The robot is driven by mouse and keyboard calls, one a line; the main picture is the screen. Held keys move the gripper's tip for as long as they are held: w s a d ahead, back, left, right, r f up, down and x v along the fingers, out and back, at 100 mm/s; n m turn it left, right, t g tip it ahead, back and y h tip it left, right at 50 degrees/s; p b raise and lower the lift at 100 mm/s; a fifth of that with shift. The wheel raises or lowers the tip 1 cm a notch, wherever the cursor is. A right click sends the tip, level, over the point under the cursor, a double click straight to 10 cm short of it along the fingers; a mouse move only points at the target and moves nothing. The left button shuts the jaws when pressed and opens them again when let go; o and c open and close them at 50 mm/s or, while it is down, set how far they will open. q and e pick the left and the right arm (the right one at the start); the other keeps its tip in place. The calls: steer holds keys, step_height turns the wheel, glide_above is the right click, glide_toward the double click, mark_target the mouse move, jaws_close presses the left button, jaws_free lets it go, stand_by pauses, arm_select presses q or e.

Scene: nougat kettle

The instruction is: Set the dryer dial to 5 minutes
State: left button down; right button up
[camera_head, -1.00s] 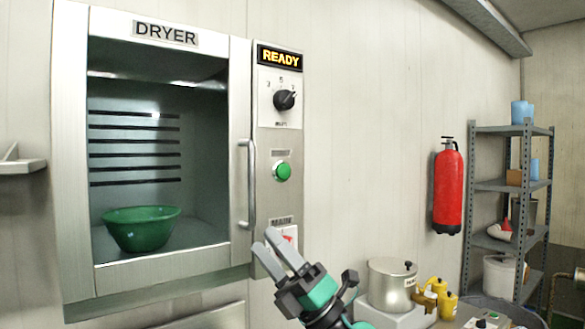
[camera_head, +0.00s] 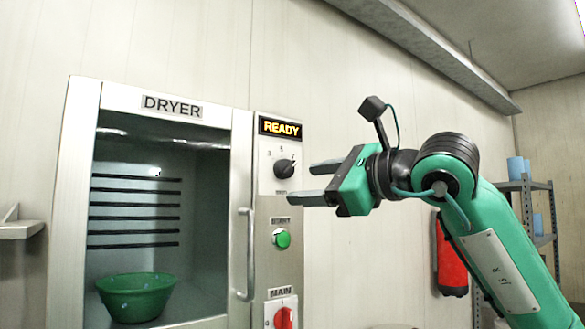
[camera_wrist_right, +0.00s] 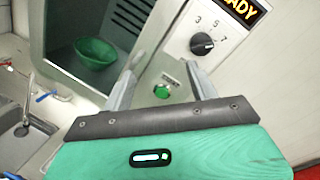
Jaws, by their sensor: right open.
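The dryer (camera_head: 170,108) stands against the wall, with its control panel on its right side. The dial (camera_head: 284,169) is a black knob on a white plate marked 3, 5 and 7. Its pointer seems to lean right, toward 7. The dial also shows in the right wrist view (camera_wrist_right: 202,44). The display (camera_head: 281,127) above it reads READY. My right gripper (camera_head: 306,183) is open and empty, its fingers pointing left toward the panel. It is just right of the dial and slightly lower, apart from it. My left gripper is not in view.
Below the dial are a green start button (camera_head: 282,239) and a red main switch (camera_head: 284,317). The dryer's vertical handle (camera_head: 247,254) stands out left of the panel. A green bowl (camera_head: 136,296) sits inside. A fire extinguisher (camera_head: 450,268) and shelf (camera_head: 540,186) are at right.

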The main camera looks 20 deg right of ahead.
mark_target(291, 168)
steer(key=s+d+r+m+t+h, duration=0.1)
steer(key=d+r+m+t+h, duration=0.15)
steer(key=d+r, duration=0.2)
steer(key=shift+n+g+h, duration=0.25)
steer(key=shift+n+h, duration=0.1)
steer(key=shift+n, duration=0.1)
steer(key=p+x, duration=0.3)
steer(key=x, duration=0.2)
steer(key=p+x, duration=0.4)
steer(key=x, duration=0.2)
steer(key=shift+w+a+f, duration=0.15)
steer(key=shift+w+f, duration=0.1)
steer(key=shift+w, duration=0.05)
steer(key=shift+f+p+x, duration=0.2)
steer(key=shift+p+x, duration=0.15)
steer(key=shift+x, duration=0.5)
steer(key=c, duration=1)
